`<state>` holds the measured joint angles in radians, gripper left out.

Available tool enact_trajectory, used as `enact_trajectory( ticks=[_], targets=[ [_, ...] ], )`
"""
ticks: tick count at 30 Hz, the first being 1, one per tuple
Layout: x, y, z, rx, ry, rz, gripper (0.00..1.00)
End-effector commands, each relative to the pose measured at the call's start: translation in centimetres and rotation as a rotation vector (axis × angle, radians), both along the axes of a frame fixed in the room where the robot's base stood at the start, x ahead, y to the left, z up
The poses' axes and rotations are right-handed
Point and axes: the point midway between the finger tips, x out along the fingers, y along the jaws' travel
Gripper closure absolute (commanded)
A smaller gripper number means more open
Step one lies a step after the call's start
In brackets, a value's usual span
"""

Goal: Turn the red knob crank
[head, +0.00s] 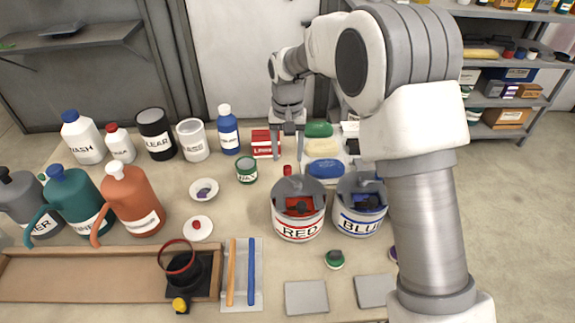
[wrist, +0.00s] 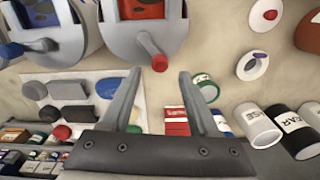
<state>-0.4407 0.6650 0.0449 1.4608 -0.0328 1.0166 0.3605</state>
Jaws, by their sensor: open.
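The RED pot (head: 298,222) is a white bucket with a red-lined label, red contents and a grey top. Its grey crank arm ends in a small red knob (head: 287,169) on the far side of the pot. My gripper (head: 288,153) is open and empty, pointing down just behind the knob. In the wrist view, the red knob (wrist: 159,63) shows at the end of the grey crank arm (wrist: 138,38). It lies just past and between the tips of my gripper (wrist: 161,74). I cannot tell whether the fingers reach down to its height.
The BLUE pot (head: 361,212) stands right of the RED one, with a similar crank. A green can (head: 246,170), a red-and-white box (head: 265,143) and a tray of coloured pads (head: 323,147) stand close around my gripper. Bottles and jugs fill the table's left.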

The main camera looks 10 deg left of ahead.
Motion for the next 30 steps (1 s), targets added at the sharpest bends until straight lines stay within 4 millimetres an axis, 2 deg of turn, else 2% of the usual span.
enact_trajectory(
  ticks=[3,9,20,30],
  targets=[
    [-0.1,0.0,-2.2,-0.001,0.003,0.000,0.39],
    [0.0,0.0,-4.1,0.000,0.001,0.000,0.39],
    [0.0,0.0,-4.5,0.000,0.000,0.000,0.41],
    [0.0,0.0,-4.5,0.000,0.000,0.000,1.00]
  ],
)
